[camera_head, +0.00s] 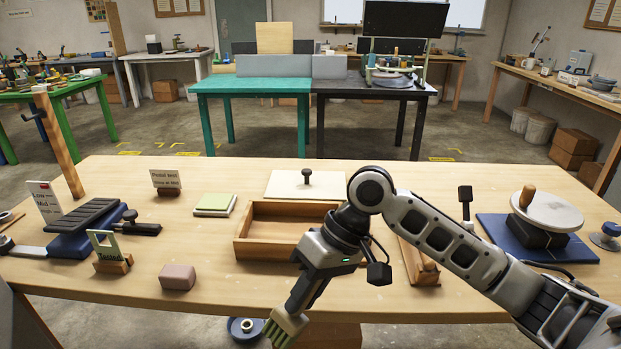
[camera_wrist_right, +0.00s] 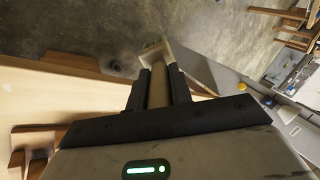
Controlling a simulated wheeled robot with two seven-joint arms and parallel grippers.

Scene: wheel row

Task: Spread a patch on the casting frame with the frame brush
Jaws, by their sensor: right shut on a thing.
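The casting frame appears to be the open wooden box (camera_head: 262,257) at mid-table, behind and left of the gripper. My arm hides its right side. My left gripper is not in view.
A pale board with a black knob (camera_head: 300,184) lies behind the box. A pinkish block (camera_head: 178,277), a green pad (camera_head: 216,204) and a small sign (camera_head: 166,181) stand left. A turntable (camera_head: 547,212) on a blue base is right.

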